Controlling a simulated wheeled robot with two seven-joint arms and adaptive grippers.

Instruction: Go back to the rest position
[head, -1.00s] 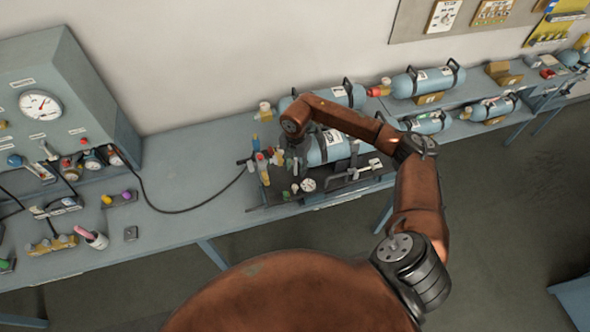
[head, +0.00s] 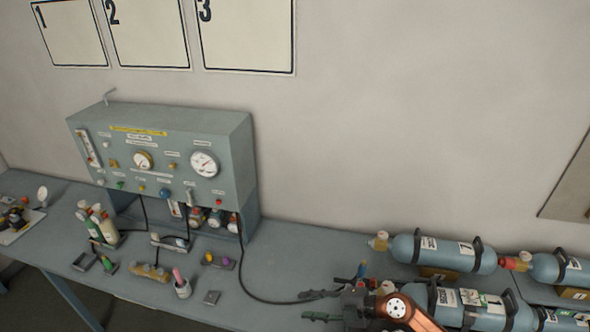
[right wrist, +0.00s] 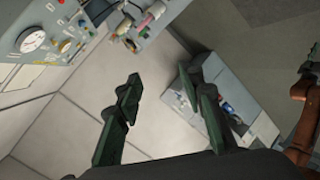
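My right gripper (head: 310,306) shows at the bottom of the head view, over the bench in front of the cylinders. Its two dark green fingers are spread apart with nothing between them. The right wrist view also shows the open, empty fingers of this gripper (right wrist: 165,82). My left gripper is outside the head view. At the right edge of the right wrist view, a copper-coloured arm part of mine ends near a cut-off green piece that may be a left finger; its state cannot be told.
A grey-blue gauge panel (head: 170,150) stands on the bench (head: 110,285), with a black hose running towards the right gripper. Blue cylinders (head: 445,254) lie at the right.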

